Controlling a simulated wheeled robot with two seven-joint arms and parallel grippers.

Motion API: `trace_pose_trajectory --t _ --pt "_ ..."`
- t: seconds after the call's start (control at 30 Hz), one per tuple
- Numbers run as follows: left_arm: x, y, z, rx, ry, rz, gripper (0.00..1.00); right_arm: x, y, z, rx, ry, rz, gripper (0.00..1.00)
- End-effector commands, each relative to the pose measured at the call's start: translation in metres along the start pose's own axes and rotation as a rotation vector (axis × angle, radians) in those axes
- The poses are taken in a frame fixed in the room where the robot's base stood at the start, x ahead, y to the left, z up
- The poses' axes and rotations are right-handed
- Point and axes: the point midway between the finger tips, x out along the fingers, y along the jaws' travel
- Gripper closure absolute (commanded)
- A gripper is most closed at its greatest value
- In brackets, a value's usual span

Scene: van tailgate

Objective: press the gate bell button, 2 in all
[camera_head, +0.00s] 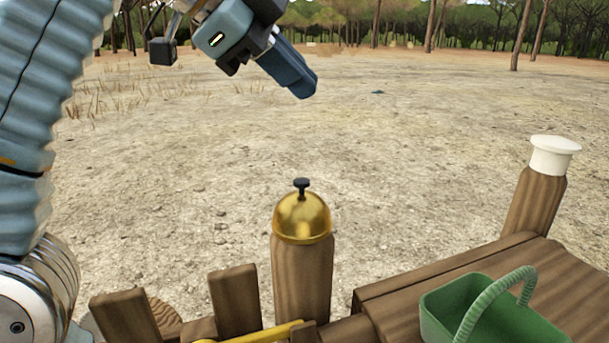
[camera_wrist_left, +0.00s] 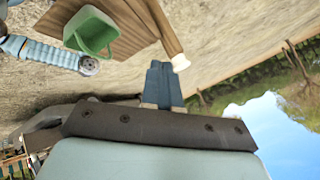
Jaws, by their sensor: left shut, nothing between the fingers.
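The gate bell is a gold dome (camera_head: 301,217) on top of a round wooden post. Its button is a small dark knob (camera_head: 302,184) at the top of the dome, standing clear with nothing touching it. My left gripper (camera_head: 303,88) is shut and empty, up in the air above and beyond the bell in the head view, tilted down to the right. Its closed blue fingers also show in the left wrist view (camera_wrist_left: 162,84). The bell is not visible to me in the left wrist view. My right gripper does not show in the head view.
A green basket (camera_head: 490,310) with a handle stands on a wooden surface (camera_head: 400,292) at the right. A post with a white cap (camera_head: 554,155) rises behind it. Wooden pickets (camera_head: 235,300) and a yellow item (camera_head: 265,335) are near the bell post. Open sandy ground lies beyond.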

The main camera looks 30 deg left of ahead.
Motion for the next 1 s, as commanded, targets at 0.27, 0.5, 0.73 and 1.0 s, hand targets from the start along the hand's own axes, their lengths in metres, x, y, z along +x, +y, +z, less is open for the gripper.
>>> trace_pose_trajectory --t 0.27,0.5,0.73,1.0 --pt "0.018 0.015 0.014 -0.002 -0.004 0.001 1.0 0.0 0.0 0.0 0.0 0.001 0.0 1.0" --pt "0.043 0.032 0.033 -0.004 -0.002 0.001 1.0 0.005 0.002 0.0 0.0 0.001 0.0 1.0" --pt "0.059 0.043 0.043 -0.001 0.0 0.0 1.0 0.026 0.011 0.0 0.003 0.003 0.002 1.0" --pt "0.061 0.044 0.044 -0.001 0.0 -0.001 1.0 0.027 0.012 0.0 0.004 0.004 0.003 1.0"
